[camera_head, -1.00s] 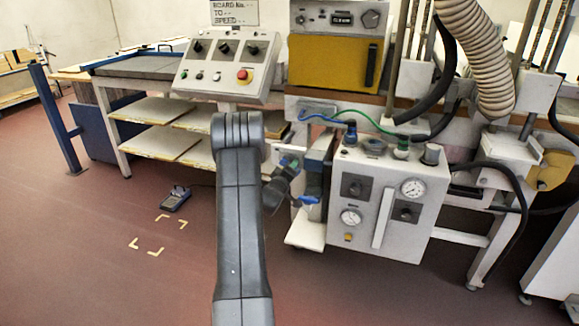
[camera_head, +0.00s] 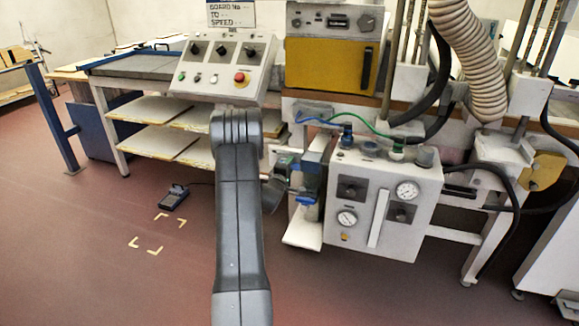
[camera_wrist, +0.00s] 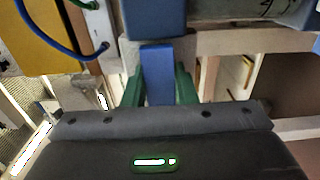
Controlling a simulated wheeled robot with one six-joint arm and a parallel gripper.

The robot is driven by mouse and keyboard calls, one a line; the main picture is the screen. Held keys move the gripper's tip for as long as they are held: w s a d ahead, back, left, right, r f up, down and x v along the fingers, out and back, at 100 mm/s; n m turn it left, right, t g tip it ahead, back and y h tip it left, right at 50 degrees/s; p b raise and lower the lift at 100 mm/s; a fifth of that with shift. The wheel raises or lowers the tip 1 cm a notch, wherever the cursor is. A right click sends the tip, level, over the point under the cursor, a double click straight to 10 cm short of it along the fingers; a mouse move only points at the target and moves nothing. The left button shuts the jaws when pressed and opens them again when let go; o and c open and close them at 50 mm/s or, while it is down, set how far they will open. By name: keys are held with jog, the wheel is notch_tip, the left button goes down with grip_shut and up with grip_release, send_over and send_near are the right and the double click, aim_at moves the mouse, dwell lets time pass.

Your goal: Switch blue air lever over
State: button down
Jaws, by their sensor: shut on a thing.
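The blue air lever (camera_wrist: 158,75) stands between the two green fingers of my gripper (camera_wrist: 158,92) in the wrist view. The fingers are shut on it, one on each side. A larger blue block (camera_wrist: 155,18) is just beyond the lever. In the head view, a blue part (camera_head: 306,200) shows low beside the white control box, right of my gripper (camera_head: 296,192). My arm and wrist partly hide the contact there, and the lever's exact position is hard to tell.
The white control box (camera_head: 383,205) with gauges and knobs stands right of my gripper. A blue hose (camera_head: 318,121) and a green hose (camera_head: 365,128) run above it. A white shelf plate (camera_head: 303,231) sits below. Open floor (camera_head: 110,250) lies to the left.

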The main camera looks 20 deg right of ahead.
dwell(0.3)
jog(key=c, duration=1.2)
grip_release()
jog(key=shift+a, duration=0.1)
jog(key=shift+o, duration=0.2)
jog(key=v, duration=1.3)
jog(key=shift+s+a, duration=0.25)
jog(key=shift+s, duration=0.05)
jog(key=x, duration=1.4)
jog(key=shift+s, duration=0.1)
